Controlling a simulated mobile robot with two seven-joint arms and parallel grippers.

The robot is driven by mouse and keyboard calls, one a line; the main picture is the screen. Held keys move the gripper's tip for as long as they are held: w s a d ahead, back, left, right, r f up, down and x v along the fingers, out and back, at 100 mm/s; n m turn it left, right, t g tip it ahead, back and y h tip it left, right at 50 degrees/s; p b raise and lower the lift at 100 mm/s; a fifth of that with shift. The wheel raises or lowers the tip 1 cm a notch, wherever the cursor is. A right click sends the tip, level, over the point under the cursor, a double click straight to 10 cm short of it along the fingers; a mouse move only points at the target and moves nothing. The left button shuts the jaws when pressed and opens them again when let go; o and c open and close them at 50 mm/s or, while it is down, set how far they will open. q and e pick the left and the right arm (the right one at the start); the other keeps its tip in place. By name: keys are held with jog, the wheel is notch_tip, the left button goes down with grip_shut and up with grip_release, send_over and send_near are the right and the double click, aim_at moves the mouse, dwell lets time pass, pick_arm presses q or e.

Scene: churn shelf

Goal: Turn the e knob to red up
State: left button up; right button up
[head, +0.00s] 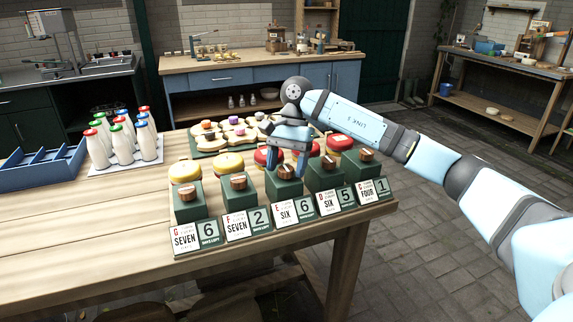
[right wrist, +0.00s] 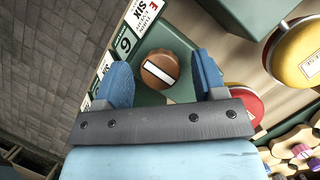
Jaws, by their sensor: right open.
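The e knob (head: 286,171) is a round brown knob on a dark green block behind the E card reading SIX (head: 287,212). In the right wrist view the e knob (right wrist: 165,69) shows a pale bar slanting across its face; I cannot make out a red mark on it. My right gripper (head: 288,160) is open at the e knob. In the right wrist view the blue fingers of the right gripper (right wrist: 163,75) are apart, one on each side of the knob, with gaps visible. I cannot tell how deep they reach. My left gripper is not in view.
Similar knobs stand on both sides, such as the F knob (head: 238,182) and D knob (head: 328,163). Yellow (head: 229,161) and red (head: 341,141) cheeses sit behind. Milk bottles (head: 121,143) and a blue divided tray (head: 40,166) stand left. The table's front left (head: 90,245) is clear.

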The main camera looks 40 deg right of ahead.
pick_arm(q)
jog(key=p, duration=0.2)
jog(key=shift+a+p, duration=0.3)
pick_arm(e)
jog(key=v, duration=1.3)
jog(key=shift+r, duration=0.4)
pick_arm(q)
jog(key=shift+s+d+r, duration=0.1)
pick_arm(e)
jog(key=shift+d, duration=0.1)
